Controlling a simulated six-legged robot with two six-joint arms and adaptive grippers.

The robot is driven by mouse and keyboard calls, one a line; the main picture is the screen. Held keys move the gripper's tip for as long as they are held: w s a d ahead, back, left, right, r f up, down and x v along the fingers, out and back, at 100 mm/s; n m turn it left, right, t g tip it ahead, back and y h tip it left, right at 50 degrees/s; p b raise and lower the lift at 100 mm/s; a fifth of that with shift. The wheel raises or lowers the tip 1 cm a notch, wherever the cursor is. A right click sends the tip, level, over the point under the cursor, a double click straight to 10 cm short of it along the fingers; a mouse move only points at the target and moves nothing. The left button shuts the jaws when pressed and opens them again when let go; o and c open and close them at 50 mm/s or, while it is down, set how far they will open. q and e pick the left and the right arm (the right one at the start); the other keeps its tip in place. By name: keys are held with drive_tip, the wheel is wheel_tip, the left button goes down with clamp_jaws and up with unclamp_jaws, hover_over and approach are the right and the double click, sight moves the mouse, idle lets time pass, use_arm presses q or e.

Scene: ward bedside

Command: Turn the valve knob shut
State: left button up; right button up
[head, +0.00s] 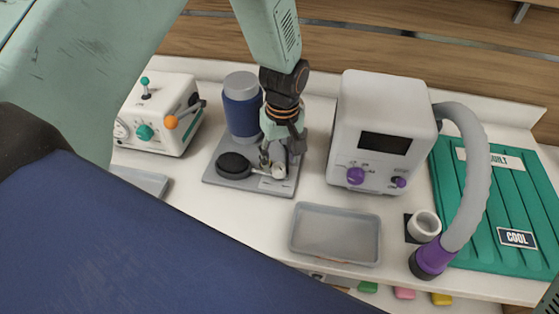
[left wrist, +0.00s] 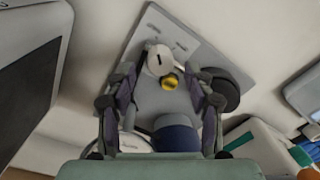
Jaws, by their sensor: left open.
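A grey plate (head: 222,181) on the counter bears a blue cylinder with a grey top (head: 241,105), a black round disc (head: 233,163) and a small pale fitting (head: 279,171). In the left wrist view the fitting shows as a white round cap (left wrist: 159,59) beside a small yellow piece (left wrist: 170,81); the black disc (left wrist: 224,95) is to their right. I cannot tell for sure which piece is the valve knob. My left gripper (head: 281,148) points down over the fitting. Its fingers (left wrist: 163,92) are open, one on each side of the yellow piece; contact is unclear.
A white unit with purple knobs (head: 384,120) stands close right of my left gripper. A white box with an orange-tipped lever (head: 165,112) stands left. An empty grey tray (head: 336,235) lies in front. A grey hose (head: 470,180) and a green pad (head: 520,195) are at the right.

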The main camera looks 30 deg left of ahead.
sight(281, 166)
use_arm(q)
wheel_tip(281, 166, up, 10)
drive_tip(key=shift+w+d+f, duration=0.15)
drive_tip(key=shift+f, duration=0.05)
idle(0.6)
